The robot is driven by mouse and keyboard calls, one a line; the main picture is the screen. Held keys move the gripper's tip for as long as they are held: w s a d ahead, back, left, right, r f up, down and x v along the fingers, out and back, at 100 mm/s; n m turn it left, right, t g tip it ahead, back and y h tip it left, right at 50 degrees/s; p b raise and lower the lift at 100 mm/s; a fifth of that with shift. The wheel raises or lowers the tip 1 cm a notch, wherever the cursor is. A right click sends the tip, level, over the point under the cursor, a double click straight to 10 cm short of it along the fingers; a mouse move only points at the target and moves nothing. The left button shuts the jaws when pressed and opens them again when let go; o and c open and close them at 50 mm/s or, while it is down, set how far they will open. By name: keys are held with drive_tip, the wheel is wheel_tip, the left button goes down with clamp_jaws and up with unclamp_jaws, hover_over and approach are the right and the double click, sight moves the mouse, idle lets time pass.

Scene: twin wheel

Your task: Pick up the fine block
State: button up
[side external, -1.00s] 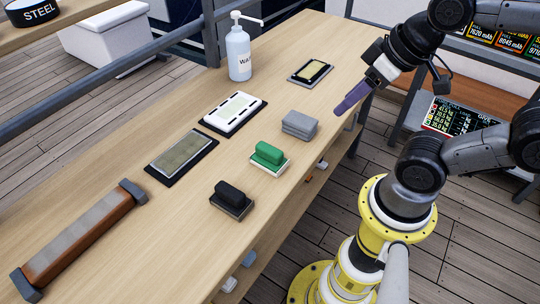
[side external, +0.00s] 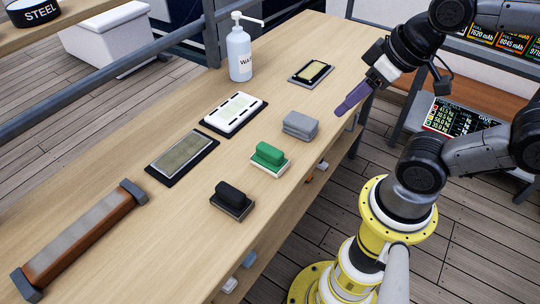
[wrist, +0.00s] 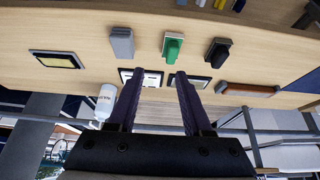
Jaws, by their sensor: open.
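Three blocks stand in a row near the bench's front edge, and no readable label tells which is the fine one. One is plain grey (side external: 300,125), one has a green top on a white base (side external: 268,155), and one has a black top on a grey base (side external: 232,197). In the wrist view the grey (wrist: 122,42), green (wrist: 172,46) and black (wrist: 217,52) blocks show beyond my fingers. My gripper (side external: 343,108), with purple fingers, is above the bench's right side, apart from all blocks. In the wrist view my gripper (wrist: 157,79) is open and empty.
A white pump bottle (side external: 239,53) stands at the back. A long brown bar (side external: 78,240) lies at the left. Bare wood surrounds the blocks.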

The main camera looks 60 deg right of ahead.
drive_tip(key=o, duration=0.8)
